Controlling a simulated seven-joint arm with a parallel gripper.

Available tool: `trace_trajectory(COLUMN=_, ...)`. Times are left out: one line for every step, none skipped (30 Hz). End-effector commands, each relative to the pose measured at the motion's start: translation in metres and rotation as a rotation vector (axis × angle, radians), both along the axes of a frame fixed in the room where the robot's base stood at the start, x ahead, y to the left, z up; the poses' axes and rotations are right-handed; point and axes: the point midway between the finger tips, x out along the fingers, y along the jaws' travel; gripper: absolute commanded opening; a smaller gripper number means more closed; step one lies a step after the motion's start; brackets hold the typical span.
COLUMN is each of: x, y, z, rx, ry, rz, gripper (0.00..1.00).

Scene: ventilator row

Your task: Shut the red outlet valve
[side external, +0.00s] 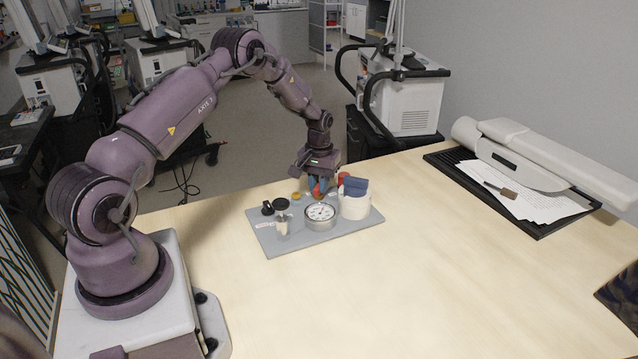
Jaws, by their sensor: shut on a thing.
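A grey panel (345,232) lies flat on the table and carries several fittings. My gripper (318,187) points down over the back of the panel, behind the round gauge. Its fingers are shut on a small red part (319,191), which looks like the red outlet valve's handle. The fingers and the gauge hide much of the valve, so its turn angle cannot be told. A second red part (343,178) shows just right of my gripper, partly hidden behind the blue-topped white cylinder.
A white-faced gauge (320,212), a white cylinder with a blue top (355,203), a black-knobbed fitting (282,218) and a small yellow part (295,196) crowd the panel. A black tray (541,228) with papers lies right. The table front is clear.

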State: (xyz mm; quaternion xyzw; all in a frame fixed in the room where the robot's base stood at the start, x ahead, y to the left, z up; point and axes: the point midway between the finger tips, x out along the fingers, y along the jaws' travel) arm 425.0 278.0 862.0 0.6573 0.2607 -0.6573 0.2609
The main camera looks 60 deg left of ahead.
Motion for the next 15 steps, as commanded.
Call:
trace_trajectory(x=0.0003, y=0.0001, z=0.0010, rx=-0.001, ry=-0.001, rz=-0.045, gripper=0.00)
trace_trajectory(x=0.0002, y=0.0002, z=0.0010, rx=0.000, ry=0.000, rz=-0.074, gripper=0.00)
trace_trajectory(x=0.0002, y=0.0002, z=0.0010, rx=-0.001, ry=-0.001, rz=-0.112, gripper=0.00)
trace_trajectory(x=0.0002, y=0.0002, z=0.0010, rx=-0.001, ry=-0.001, rz=-0.140, gripper=0.00)
trace_trajectory(x=0.0003, y=0.0001, z=0.0010, rx=-0.001, ry=-0.001, rz=-0.169, gripper=0.00)
trace_trajectory(x=0.0004, y=0.0001, z=0.0010, rx=-0.001, ry=-0.001, rz=-0.207, gripper=0.00)
trace_trajectory(x=0.0004, y=0.0001, z=0.0010, rx=-0.001, ry=-0.001, rz=-0.235, gripper=0.00)
trace_trajectory(x=0.0004, y=0.0001, z=0.0010, rx=-0.001, ry=-0.001, rz=-0.263, gripper=0.00)
trace_trajectory(x=0.0004, y=0.0001, z=0.0011, rx=-0.001, ry=-0.001, rz=-0.302, gripper=0.00)
trace_trajectory(x=0.0003, y=0.0001, z=0.0011, rx=0.000, ry=0.000, rz=-0.329, gripper=0.00)
trace_trajectory(x=0.0003, y=0.0001, z=0.0011, rx=0.000, ry=0.000, rz=-0.356, gripper=0.00)
trace_trajectory(x=0.0003, y=0.0001, z=0.0011, rx=0.000, ry=0.000, rz=-0.392, gripper=0.00)
trace_trajectory(x=0.0004, y=0.0001, z=0.0011, rx=-0.001, ry=-0.001, rz=-0.418, gripper=0.00)
trace_trajectory(x=0.0004, y=0.0000, z=0.0011, rx=-0.001, ry=-0.001, rz=-0.444, gripper=0.00)
trace_trajectory(x=0.0005, y=-0.0001, z=0.0011, rx=0.000, ry=-0.002, rz=-0.477, gripper=0.00)
